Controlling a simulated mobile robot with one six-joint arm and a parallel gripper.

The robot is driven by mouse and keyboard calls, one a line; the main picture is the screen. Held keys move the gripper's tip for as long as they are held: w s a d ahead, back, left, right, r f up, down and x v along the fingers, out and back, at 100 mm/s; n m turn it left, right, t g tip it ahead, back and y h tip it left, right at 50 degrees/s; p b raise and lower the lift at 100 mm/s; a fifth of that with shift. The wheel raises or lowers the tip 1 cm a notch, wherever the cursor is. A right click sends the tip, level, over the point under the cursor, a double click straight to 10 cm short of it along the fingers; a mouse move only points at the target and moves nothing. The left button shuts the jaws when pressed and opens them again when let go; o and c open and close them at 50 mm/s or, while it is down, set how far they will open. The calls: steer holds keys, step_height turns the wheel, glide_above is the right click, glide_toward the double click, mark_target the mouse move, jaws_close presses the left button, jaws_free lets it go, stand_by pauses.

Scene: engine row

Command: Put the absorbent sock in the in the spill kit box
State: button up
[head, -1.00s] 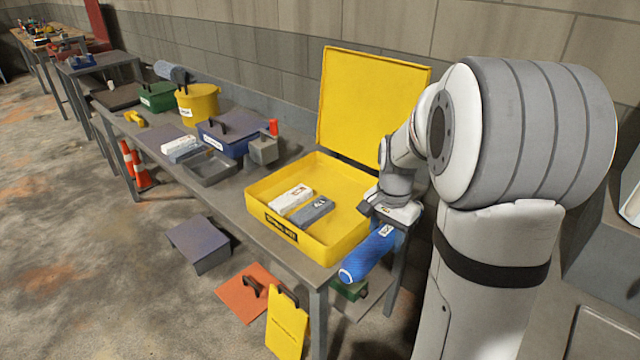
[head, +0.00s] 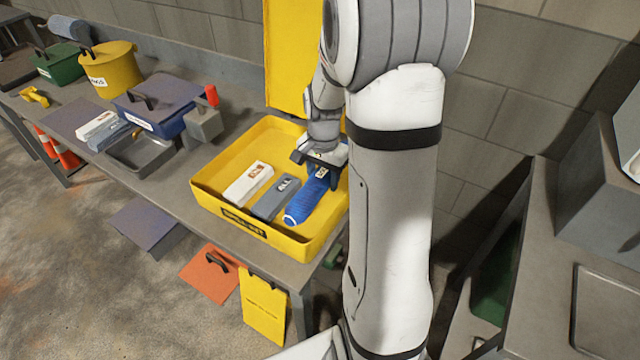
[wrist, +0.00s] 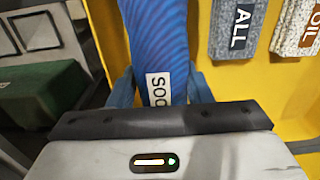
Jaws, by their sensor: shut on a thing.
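The blue absorbent sock (head: 303,204) is in the right part of the yellow spill kit box (head: 228,173), right of a dark grey item. My gripper (head: 318,172) is shut on the sock near its far end. In the wrist view the sock (wrist: 155,35), with a white label partly reading "SOC", lies between the fingers. The spill kit box is open, its lid (head: 284,60) raised at the back. Whether the sock touches the box floor cannot be told.
In the box lie a white item (head: 247,184) and a dark grey item (head: 276,198), labelled OIL and ALL in the wrist view. Left on the table are a grey tray (head: 140,155), a blue box (head: 160,110) and a yellow bucket (head: 112,72). My arm hides the box's right side.

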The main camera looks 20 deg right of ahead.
steer(key=shift+d+f, duration=0.15)
steer(key=shift+f, duration=1.9)
steer(key=shift+s, duration=0.1)
steer(key=shift+f, duration=0.1)
steer(key=o, duration=1.1)
steer(key=shift+c, duration=0.2)
